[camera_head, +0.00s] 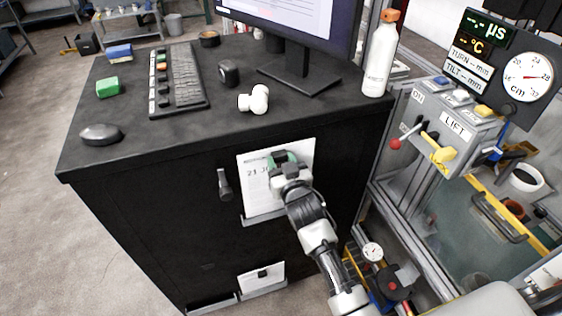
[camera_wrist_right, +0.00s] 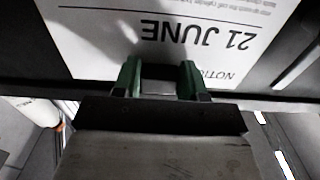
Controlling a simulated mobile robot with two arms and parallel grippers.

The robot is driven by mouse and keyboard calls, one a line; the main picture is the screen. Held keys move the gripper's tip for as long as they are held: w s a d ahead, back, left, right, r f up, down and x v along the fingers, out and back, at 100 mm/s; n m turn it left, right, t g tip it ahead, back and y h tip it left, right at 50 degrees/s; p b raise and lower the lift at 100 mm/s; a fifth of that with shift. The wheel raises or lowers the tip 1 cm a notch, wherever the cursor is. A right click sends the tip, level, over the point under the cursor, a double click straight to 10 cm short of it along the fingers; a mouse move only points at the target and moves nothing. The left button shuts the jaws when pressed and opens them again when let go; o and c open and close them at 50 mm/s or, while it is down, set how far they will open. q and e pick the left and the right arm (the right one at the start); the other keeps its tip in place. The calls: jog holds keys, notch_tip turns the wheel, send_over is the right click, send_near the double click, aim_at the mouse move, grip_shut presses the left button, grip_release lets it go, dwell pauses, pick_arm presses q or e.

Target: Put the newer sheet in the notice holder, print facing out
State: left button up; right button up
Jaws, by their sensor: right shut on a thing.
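A white sheet (camera_head: 255,190) is upright against the black front of the desk cabinet, its print facing out. The start of "21 J" shows in the head view. In the right wrist view the sheet (camera_wrist_right: 100,45) reads "21 JUNE", upside down. Its lower edge reaches the grey ledge of the notice holder (camera_head: 262,219); I cannot tell if it sits inside. My right gripper (camera_head: 283,160), with green fingers, is shut on the sheet near its upper part and hides some print. A second white sheet (camera_head: 255,281) stands in a lower tray (camera_head: 264,291). My left gripper is not in view.
A black handle (camera_head: 225,185) is left of the sheet. On the desktop are a keyboard (camera_head: 178,80), mouse (camera_head: 101,134), monitor stand (camera_head: 300,82), white bottle (camera_head: 380,58) and white fitting (camera_head: 254,100). A lever panel (camera_head: 440,125) stands right of the cabinet.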

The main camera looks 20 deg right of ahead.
jog(key=shift+f+b, duration=0.45)
jog(key=shift+f, duration=0.2)
jog(key=o, duration=1.3)
jog(key=shift+s+f, duration=0.1)
jog(key=shift+s, duration=0.05)
jog(key=s+b, duration=0.1)
jog(key=s, duration=0.4)
jog(key=s+b, duration=0.1)
jog(key=s, duration=0.4)
jog(key=shift+s+d, duration=0.2)
jog(key=shift+s, duration=0.1)
